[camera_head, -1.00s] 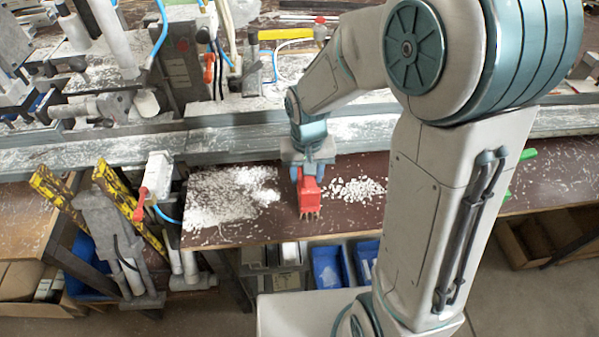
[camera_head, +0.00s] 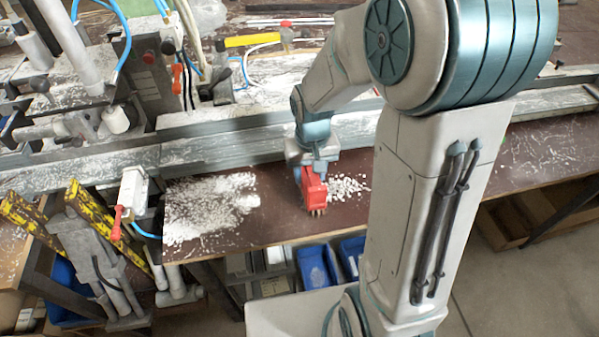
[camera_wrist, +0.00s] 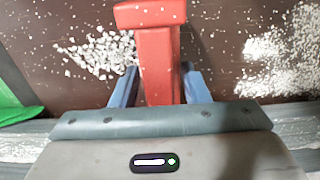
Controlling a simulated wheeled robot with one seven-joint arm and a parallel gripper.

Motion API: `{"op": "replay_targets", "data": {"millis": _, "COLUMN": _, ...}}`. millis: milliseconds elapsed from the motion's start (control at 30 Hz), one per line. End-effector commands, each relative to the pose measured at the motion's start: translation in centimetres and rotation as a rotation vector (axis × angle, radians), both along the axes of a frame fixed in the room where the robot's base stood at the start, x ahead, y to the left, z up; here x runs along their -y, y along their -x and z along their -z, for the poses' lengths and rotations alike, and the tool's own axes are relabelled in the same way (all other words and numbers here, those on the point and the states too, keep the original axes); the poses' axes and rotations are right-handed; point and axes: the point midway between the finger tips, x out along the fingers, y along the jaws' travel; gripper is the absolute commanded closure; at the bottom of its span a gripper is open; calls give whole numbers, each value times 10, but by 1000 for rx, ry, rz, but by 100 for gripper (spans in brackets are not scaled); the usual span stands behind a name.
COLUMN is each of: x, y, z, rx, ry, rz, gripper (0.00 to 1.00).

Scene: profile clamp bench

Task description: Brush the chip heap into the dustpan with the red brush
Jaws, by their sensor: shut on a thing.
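My gripper (camera_head: 311,168) is shut on the red brush (camera_head: 314,190), and its bristles point down at the brown bench top. In the wrist view the red brush (camera_wrist: 158,60) stands between the two blue fingers of my gripper (camera_wrist: 160,88). The chip heap (camera_head: 348,187), small white bits, lies just right of the brush in the head view. In the wrist view the heap (camera_wrist: 100,53) is left of the brush. A green piece, probably the dustpan (camera_wrist: 14,108), shows at the left edge of the wrist view. It is hidden behind my arm in the head view.
A wide patch of finer white chips (camera_head: 210,205) lies left of the brush. A grey rail (camera_head: 225,140) runs behind the work strip. A clamp with a red handle (camera_head: 119,222) stands at the left. Blue bins (camera_head: 317,265) sit below the bench's front edge.

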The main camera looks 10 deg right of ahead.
Motion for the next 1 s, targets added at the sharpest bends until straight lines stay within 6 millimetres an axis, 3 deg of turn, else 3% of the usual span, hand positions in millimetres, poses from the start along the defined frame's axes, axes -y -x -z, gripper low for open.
{"op": "replay_targets", "data": {"millis": 333, "x": 3, "y": 0, "z": 0, "rx": 1, "ry": 0, "rz": 0, "gripper": 81}}
{"op": "replay_targets", "data": {"millis": 700, "x": 38, "y": -1, "z": 0, "rx": 1, "ry": 0, "rz": 2, "gripper": 81}}
{"op": "replay_targets", "data": {"millis": 1000, "x": 41, "y": -2, "z": 0, "rx": 1, "ry": 0, "rz": -1, "gripper": 81}}
